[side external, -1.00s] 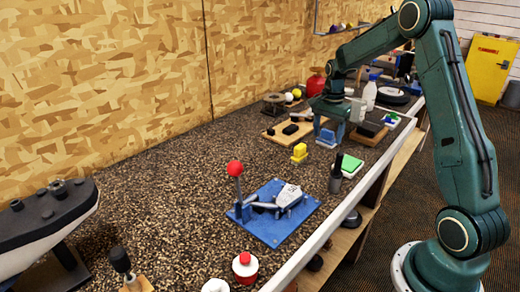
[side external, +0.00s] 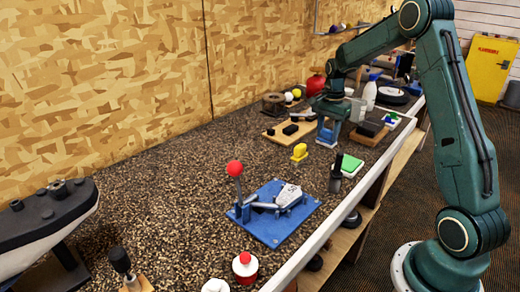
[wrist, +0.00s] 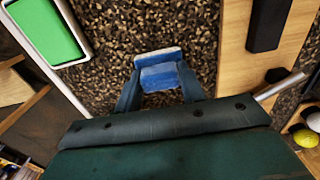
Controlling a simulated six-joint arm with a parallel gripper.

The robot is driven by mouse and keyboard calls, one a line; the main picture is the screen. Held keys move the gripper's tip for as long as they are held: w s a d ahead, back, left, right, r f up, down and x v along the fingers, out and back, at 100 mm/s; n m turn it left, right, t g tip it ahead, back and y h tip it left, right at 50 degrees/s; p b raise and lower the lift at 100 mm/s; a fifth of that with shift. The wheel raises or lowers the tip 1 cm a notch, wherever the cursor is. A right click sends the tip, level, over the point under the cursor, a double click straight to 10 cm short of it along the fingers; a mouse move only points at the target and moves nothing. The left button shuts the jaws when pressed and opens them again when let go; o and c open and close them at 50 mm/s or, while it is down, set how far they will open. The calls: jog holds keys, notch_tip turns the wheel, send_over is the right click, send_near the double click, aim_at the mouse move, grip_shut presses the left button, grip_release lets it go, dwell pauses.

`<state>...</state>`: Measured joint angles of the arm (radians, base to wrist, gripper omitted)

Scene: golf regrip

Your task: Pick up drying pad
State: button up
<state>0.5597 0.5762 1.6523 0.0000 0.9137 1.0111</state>
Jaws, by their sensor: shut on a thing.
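A small blue pad with a pale, whitish edge, which looks like the drying pad (wrist: 159,69), sits between my fingertips in the wrist view. My gripper (wrist: 158,82) is shut on it, with one blue finger on each side. In the side external view my gripper (side external: 328,133) points down low over the speckled bench top. The pad is small there and hard to separate from the blue fingers. I cannot tell whether it touches the bench.
A wooden board (wrist: 236,72) with a black block lies close to the right in the wrist view. A green pad in a white tray (wrist: 82,59) is at upper left. A yellow item (side external: 299,152) and a blue fixture (side external: 265,231) stand nearer the side camera.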

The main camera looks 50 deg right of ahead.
aim_at(328, 130)
notch_tip(328, 130, up, 20)
dwell(0.6)
jog(key=shift+f, duration=0.1)
jog(key=o, duration=0.4)
jog(key=c, duration=0.3)
jog(key=s+a+f+n, duration=0.2)
jog(key=a+n, duration=0.4)
jog(key=a, duration=0.4)
jog(key=s+a+f+n, duration=0.2)
jog(key=a+n, duration=0.4)
jog(key=a, duration=0.4)
jog(key=s+a+f+n, duration=0.2)
jog(key=s+a+n, duration=0.2)
jog(key=a, duration=0.7)
jog(key=shift+f+n, duration=0.1)
jog(key=shift+n, duration=0.9)
